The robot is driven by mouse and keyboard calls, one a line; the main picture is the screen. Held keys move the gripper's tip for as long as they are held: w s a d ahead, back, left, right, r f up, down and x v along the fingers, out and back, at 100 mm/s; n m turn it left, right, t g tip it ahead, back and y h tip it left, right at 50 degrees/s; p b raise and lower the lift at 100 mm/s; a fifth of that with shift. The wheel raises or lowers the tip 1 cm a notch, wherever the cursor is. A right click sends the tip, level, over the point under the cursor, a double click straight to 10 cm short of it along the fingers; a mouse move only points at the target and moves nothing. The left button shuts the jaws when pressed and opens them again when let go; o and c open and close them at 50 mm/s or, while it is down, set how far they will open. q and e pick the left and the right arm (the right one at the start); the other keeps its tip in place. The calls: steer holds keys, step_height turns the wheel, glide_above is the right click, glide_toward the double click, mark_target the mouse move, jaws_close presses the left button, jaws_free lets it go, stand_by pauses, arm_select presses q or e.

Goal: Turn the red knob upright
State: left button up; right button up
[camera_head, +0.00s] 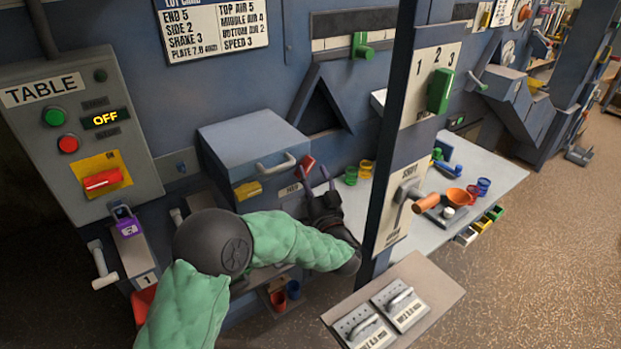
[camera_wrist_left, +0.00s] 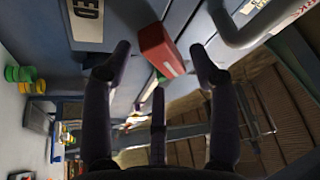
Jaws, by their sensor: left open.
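A small red knob (camera_head: 305,167) sticks out beside the blue-grey box's handle, above a partly covered label (camera_head: 291,190). It leans to one side in the head view. In the left wrist view the red knob (camera_wrist_left: 158,48) is a block with a pale mark on its end. My left gripper (camera_head: 318,186) is open just below and right of the knob in the head view. In the wrist view the fingertips of my left gripper (camera_wrist_left: 160,66) stand on both sides of the knob, with gaps visible. Contact cannot be told. My right gripper is not in view.
A blue-grey box (camera_head: 245,150) with a curved handle (camera_head: 276,164) is close by. Another red switch (camera_head: 103,180) sits on a yellow plate on the TABLE panel (camera_head: 85,130). A post (camera_head: 392,150) stands right of my left arm. Green and yellow cups (camera_head: 351,175) stand behind the gripper.

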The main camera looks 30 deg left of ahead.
arm_select(q)
steer(key=shift+w+a+r, duration=0.2)
steer(key=shift+w+a, duration=0.1)
steer(key=shift+a, duration=0.1)
steer(key=c, duration=1.1)
steer(key=n+y+b, duration=0.1)
steer(key=n+b, duration=0.1)
steer(key=n, duration=0.1)
steer(key=n+g+y+b, duration=0.1)
steer(key=n+b, duration=0.1)
steer(key=shift+w+d+n+g, duration=0.15)
steer(key=shift+n+g, duration=0.15)
steer(key=shift+n, duration=0.1)
steer(key=shift+c, duration=0.2)
steer(key=o, duration=1.1)
